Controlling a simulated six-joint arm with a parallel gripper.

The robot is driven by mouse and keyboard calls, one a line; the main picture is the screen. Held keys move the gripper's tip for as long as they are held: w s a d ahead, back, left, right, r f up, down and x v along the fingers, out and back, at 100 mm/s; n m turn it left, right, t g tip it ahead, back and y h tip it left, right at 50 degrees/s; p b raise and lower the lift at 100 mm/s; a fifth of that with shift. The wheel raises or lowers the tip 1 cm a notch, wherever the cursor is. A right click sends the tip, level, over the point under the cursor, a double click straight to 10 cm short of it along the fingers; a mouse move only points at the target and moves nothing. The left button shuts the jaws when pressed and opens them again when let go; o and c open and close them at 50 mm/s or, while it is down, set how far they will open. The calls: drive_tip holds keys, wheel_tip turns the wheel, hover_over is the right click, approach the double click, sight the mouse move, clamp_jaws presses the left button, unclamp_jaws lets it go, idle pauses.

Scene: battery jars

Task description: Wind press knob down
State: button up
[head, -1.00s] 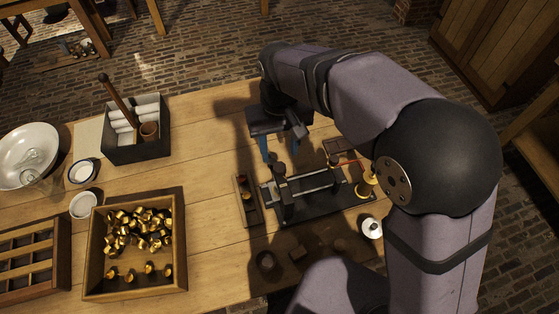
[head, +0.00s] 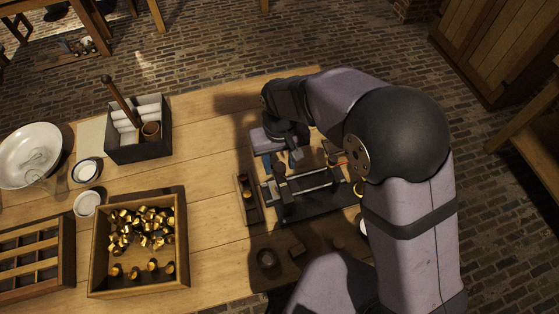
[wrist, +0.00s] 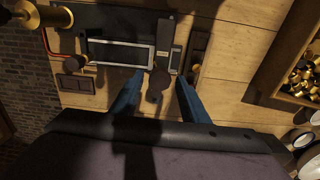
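The press (head: 318,205) is a dark base with a pale metal bar, on the right part of the table. It also shows in the wrist view (wrist: 122,54), at the upper left. A dark round knob (wrist: 159,80) stands at the end of the press near my gripper; in the head view it appears as a dark post top (head: 279,169). My gripper (wrist: 161,84) is open, its two blue fingers on either side of the knob with gaps showing. In the head view my gripper (head: 281,158) hangs at the press's back left. Whether the fingers are level with the knob is unclear.
A narrow dark tray (head: 244,185) lies beside the press. Brass pieces fill a wooden box (head: 97,252) at the left. A black caddy (head: 140,151) stands at the back left. A brass post (wrist: 43,27) rises at the press's other end.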

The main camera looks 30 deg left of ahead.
sight(280, 167)
drive_tip(key=c, duration=0.8)
drive_tip(key=shift+o, duration=0.2)
drive_tip(key=shift+m, duration=3.1)
drive_tip(key=shift+r, duration=0.1)
drive_tip(key=o, duration=1.1)
drive_tip(key=shift+c, duration=0.2)
drive_tip(key=shift+r+b, duration=1)
drive_tip(key=shift+r, duration=2.65)
